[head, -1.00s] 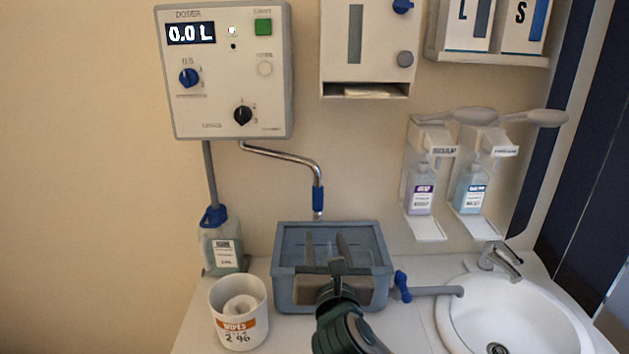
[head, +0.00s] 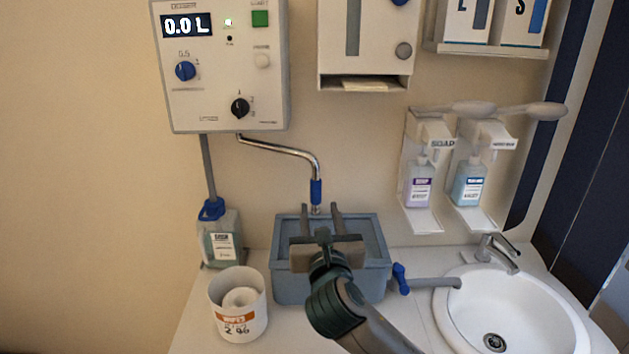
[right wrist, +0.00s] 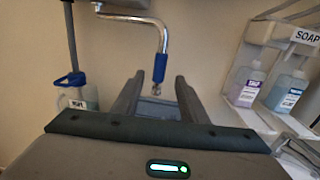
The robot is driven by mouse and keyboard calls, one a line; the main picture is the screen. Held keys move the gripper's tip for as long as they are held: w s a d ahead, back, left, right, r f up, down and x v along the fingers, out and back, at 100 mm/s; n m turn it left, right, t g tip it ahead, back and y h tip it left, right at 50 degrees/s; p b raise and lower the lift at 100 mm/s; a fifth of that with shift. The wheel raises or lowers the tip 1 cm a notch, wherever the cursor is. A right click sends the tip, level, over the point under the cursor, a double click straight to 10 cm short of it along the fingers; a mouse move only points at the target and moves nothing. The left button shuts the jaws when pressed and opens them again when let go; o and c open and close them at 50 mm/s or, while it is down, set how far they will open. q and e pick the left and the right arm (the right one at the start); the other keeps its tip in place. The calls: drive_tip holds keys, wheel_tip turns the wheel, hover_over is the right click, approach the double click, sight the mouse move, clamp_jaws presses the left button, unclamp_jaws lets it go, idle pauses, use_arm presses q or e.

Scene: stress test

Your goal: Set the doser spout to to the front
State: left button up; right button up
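The doser (head: 220,95) is a white wall box with a display reading 0.0 L, a blue knob, a black knob and a green button. Its spout (head: 285,151) is a chrome pipe that comes out below the box, runs right and bends down to a blue sleeve (head: 316,192). My right gripper (head: 320,208) is open, its two fingers pointing up at the wall over the grey basin (head: 283,275). In the head view the spout's end lies between the fingertips. In the right wrist view the blue sleeve (right wrist: 160,68) shows beyond and between the fingers, apparently untouched. My left gripper is not in view.
A blue-capped bottle (head: 220,238) and a wipes tub (head: 238,305) stand left of the basin. A blue-handled drain tap (head: 400,279) and the white sink (head: 515,310) are to the right. Two wall dispensers (head: 420,175) (head: 470,180) hang above.

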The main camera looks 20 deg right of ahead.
sight(314, 182)
drive_tip(key=p+x, duration=0.3)
drive_tip(key=x, duration=1.1)
clamp_jaws()
